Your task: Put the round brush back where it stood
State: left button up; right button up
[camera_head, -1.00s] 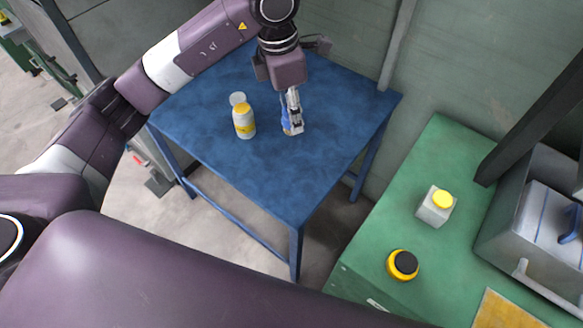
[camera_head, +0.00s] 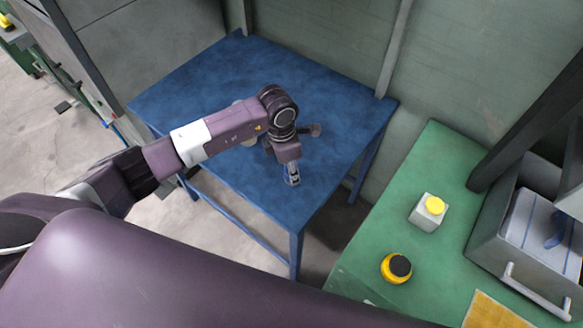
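I cannot clearly make out a round brush in the head view. My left gripper (camera_head: 292,180) points down over the front part of the blue table (camera_head: 190,95). Its fingers are small and partly blurred, so I cannot tell whether they are open or shut, or whether they hold something. A pale bottle (camera_head: 249,142) stands on the table behind my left forearm. Only bits of its top and base show past the arm. My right gripper is not in view.
A green bench (camera_head: 365,235) on the right bears a white block with a yellow cap (camera_head: 429,212), a yellow round thing with a black top (camera_head: 396,268) and a grey box (camera_head: 480,250) with a blue item (camera_head: 555,240). The back of the blue table is clear.

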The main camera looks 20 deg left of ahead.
pick_arm(q)
jog(key=shift+f, duration=0.15)
jog(key=shift+f, duration=0.1)
jog(key=shift+f, duration=0.15)
jog(key=o, duration=1.1)
jog(key=shift+o, duration=0.2)
